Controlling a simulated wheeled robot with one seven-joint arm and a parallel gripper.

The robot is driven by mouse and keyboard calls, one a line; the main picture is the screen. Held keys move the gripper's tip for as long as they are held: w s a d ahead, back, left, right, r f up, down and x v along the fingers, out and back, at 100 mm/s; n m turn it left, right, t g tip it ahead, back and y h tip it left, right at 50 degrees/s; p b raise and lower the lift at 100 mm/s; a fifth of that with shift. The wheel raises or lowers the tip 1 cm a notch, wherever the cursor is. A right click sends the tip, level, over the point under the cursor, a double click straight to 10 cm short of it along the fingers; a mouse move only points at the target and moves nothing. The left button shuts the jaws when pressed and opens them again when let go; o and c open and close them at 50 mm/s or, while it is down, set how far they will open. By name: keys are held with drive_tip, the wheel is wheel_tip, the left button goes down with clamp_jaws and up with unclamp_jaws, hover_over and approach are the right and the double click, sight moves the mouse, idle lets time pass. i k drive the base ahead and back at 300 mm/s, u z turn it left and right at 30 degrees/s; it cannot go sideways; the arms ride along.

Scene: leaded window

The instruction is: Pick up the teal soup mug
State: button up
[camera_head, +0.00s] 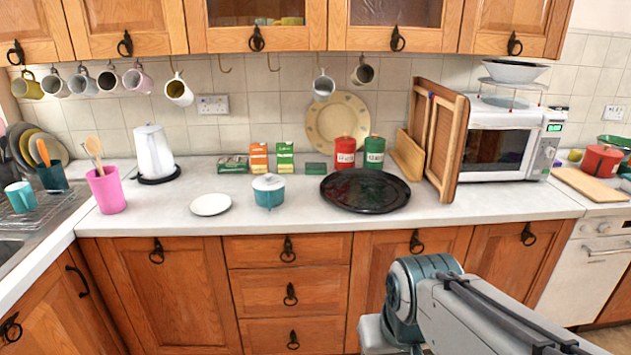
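A teal mug (20,197) stands on the draining rack by the sink at the far left, in the head camera view. A round teal pot-like vessel (268,197) with a pale lid sits on the counter, right of a white plate. I cannot tell for certain which of these two is the soup mug. My arm reaches in from the lower right, in front of the cabinets and well apart from both. My gripper is not visible.
The white counter (330,220) has bare room along its front edge. A black round tray (365,192) lies right of the teal vessel. A white plate (211,204), pink utensil cup (106,192) and white kettle (153,155) stand left. Wooden boards (447,145) lean by the microwave (497,150).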

sight(269, 199)
drive_tip(key=z, duration=0.1)
drive_tip(key=i, duration=0.8)
drive_tip(key=u, duration=0.9)
drive_tip(key=i, duration=0.7)
drive_tip(key=u, duration=0.8)
